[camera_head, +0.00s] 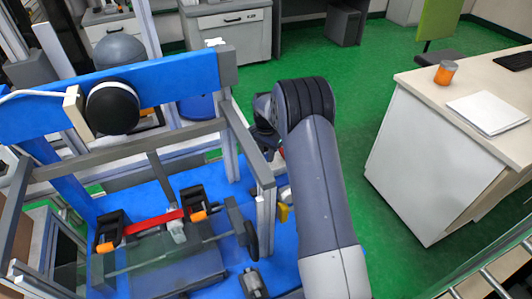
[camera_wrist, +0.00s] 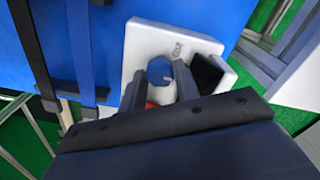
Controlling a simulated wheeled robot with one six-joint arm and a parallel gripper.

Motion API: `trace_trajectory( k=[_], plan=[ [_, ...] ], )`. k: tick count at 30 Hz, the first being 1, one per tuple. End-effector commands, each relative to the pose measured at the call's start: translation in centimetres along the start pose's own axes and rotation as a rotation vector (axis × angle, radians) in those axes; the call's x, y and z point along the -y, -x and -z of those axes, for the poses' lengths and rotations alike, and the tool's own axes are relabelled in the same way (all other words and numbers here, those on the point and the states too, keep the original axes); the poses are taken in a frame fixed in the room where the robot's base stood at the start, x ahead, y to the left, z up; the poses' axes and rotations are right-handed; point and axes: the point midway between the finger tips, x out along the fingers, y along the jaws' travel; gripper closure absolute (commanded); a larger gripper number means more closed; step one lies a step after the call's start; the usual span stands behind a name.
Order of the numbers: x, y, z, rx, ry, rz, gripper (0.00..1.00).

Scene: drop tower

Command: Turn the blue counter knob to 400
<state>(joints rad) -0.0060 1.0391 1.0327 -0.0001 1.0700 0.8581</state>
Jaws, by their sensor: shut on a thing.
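In the wrist view the blue counter knob (camera_wrist: 158,68) sits on the face of a white counter box (camera_wrist: 150,38). A dark display window (camera_wrist: 208,72) is on the box to the right of the knob; I cannot read a number on it. My gripper (camera_wrist: 161,76) has one finger on each side of the knob and is shut on it. A small red part (camera_wrist: 150,104) shows below the knob, partly hidden by the gripper. In the head view my own arm hides the gripper and the knob.
A red band (camera_head: 151,222) stretches low in the frame. A bench (camera_head: 440,150) with an orange cup (camera_head: 445,73) is at the right. Green floor (camera_head: 365,140) lies open between them.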

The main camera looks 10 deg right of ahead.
Motion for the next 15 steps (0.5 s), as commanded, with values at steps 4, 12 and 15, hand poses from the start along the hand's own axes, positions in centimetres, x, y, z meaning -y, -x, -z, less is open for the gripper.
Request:
trace_trajectory(
  k=[4, 12, 15],
  plan=[
    [0.02, 0.03, -0.01, 0.000, 0.001, 0.001, 0.66],
    [0.02, 0.02, 0.00, 0.000, 0.001, 0.000, 0.48],
    [0.01, 0.01, 0.00, 0.000, 0.001, 0.000, 0.48]
  ],
)
